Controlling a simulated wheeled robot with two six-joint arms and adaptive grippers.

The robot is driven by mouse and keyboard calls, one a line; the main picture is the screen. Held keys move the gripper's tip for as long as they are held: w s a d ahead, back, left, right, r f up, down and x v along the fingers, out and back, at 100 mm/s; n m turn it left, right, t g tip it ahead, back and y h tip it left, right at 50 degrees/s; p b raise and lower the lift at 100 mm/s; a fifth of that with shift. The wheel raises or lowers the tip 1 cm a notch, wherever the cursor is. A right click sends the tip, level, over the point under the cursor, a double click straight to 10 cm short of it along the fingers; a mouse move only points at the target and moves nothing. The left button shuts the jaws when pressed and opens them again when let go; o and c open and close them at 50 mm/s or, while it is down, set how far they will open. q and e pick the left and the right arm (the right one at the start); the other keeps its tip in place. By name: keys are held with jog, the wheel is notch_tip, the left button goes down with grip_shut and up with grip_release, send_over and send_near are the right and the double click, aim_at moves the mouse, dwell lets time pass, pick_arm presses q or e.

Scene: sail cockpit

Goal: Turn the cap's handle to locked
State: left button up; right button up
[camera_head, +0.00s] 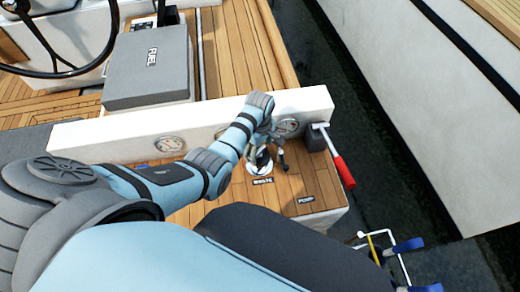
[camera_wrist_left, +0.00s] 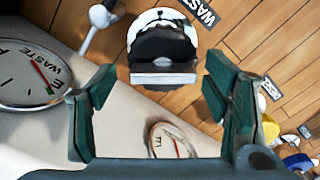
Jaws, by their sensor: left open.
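The cap is a dark round fitting (camera_wrist_left: 163,48) with a white rim, set in the teak deck beside a WASTE label (camera_wrist_left: 201,10). A flat grey edge, which looks like its handle, faces the wrist camera. In the head view the cap (camera_head: 262,163) is partly hidden by my left gripper (camera_head: 268,148). In the wrist view the left gripper's fingers (camera_wrist_left: 158,105) are spread to either side, short of the cap, with nothing between them. I cannot tell the handle's lock position. My right gripper is out of view.
A white ledge with round gauges (camera_head: 169,144) runs behind the cap; the WASTE gauge (camera_wrist_left: 30,78) shows close by. A red-handled lever (camera_head: 340,165) stands right. Yellow (camera_wrist_left: 268,130) and blue fittings lie further along the deck. A PUMP label (camera_head: 306,200) marks clear teak.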

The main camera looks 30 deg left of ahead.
pick_arm(q)
jog(key=shift+s+r, duration=0.15)
jog(key=shift+s, duration=0.05)
jog(key=shift+c, duration=1.2)
jog(key=c, duration=0.9)
